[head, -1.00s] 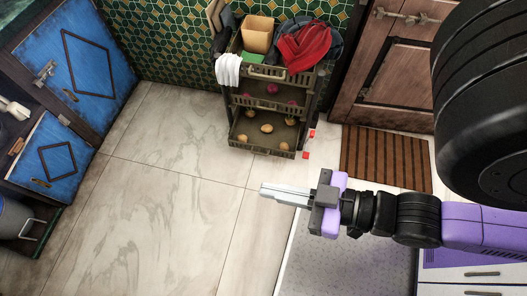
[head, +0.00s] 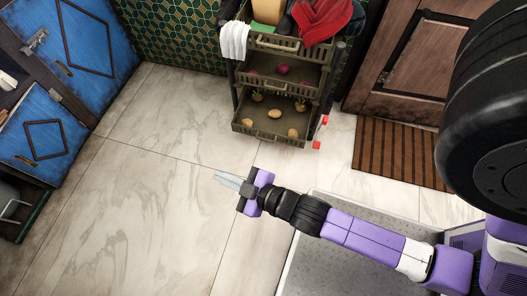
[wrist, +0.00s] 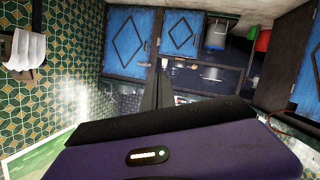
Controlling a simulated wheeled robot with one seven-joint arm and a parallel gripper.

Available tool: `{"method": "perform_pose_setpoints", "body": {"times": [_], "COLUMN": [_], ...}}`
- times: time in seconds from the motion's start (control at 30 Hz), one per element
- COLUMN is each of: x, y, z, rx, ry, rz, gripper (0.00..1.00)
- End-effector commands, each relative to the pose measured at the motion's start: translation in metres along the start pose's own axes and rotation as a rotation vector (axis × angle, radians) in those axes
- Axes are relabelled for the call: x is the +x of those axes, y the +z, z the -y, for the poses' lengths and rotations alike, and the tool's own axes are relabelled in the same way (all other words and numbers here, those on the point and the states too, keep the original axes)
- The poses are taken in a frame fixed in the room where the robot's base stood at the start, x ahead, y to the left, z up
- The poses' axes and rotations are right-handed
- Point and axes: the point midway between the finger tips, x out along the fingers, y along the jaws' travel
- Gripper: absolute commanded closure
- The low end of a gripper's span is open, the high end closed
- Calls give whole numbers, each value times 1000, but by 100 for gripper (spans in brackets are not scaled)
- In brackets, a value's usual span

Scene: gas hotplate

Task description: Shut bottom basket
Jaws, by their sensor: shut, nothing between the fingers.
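The bottom basket (head: 270,139) is the lowest tier of a dark rolling rack, in the upper middle of the head view. It sticks out toward the front, past the tiers above it, and holds several potatoes and small plants. My gripper (head: 217,175) is shut and empty. In the head view it appears below and left of the bottom basket, apart from it, with its fingers pointing left. In the wrist view my shut fingers (wrist: 158,88) point toward the blue cabinets, and the bottom basket is not visible there.
The rack's middle basket (head: 283,85) holds a pink-red vegetable. The top one carries a red cloth (head: 318,18) and a white towel (head: 235,40). A brown slatted mat (head: 400,152) lies right of the rack. Blue cabinets (head: 85,40) stand left. The tiled floor (head: 140,180) between is clear.

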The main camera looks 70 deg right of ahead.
Motion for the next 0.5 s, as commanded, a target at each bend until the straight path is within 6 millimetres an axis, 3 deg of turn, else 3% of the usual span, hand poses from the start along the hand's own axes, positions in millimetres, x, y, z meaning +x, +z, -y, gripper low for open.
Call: {"method": "perform_pose_setpoints", "body": {"times": [0.03, 0.2, 0.3, 0.5], "x": [31, 110, 151, 204], "y": [35, 126, 179, 274], "z": [9, 18, 14, -16], "rx": [-70, -373, -576, -1010], "ry": [8, 1, -17, -112], "rz": [38, 224, 358, 675], "gripper": [100, 100, 100, 100]}}
